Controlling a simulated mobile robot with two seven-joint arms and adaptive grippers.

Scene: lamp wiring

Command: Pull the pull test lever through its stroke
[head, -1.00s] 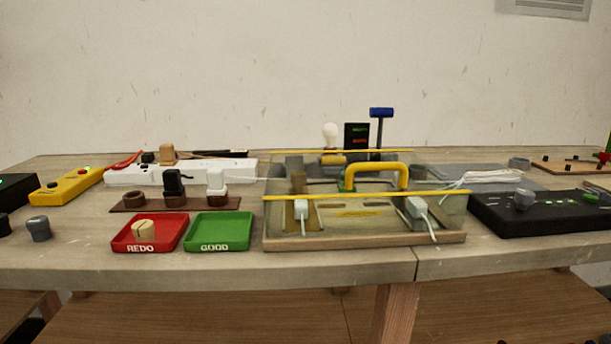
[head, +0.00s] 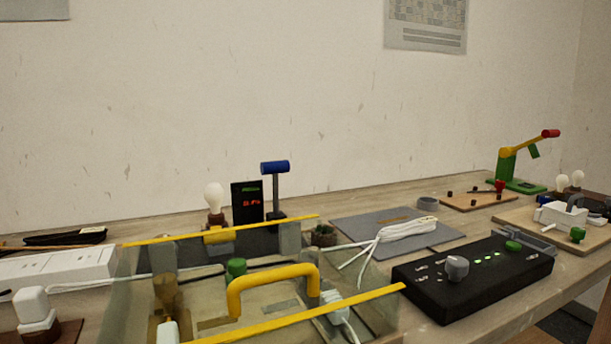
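Two lever-like things show, and I cannot tell for sure which is the pull test lever. One is a dark upright post with a blue crosswise handle (head: 275,168), standing beside a black display (head: 247,204) with green and red digits. It is upright behind the clear-walled box. The other is a green stand (head: 507,165) at the far right back, with a yellow arm (head: 524,144) sloping up to a red grip (head: 551,133). Neither of my grippers is in view.
A clear-walled box with yellow edges and a yellow handle (head: 272,280) fills the front. A bulb (head: 214,197) stands behind it. Coiled white cable (head: 408,229) lies on a grey mat (head: 350,222). A black control box (head: 473,280) with green lights sits front right.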

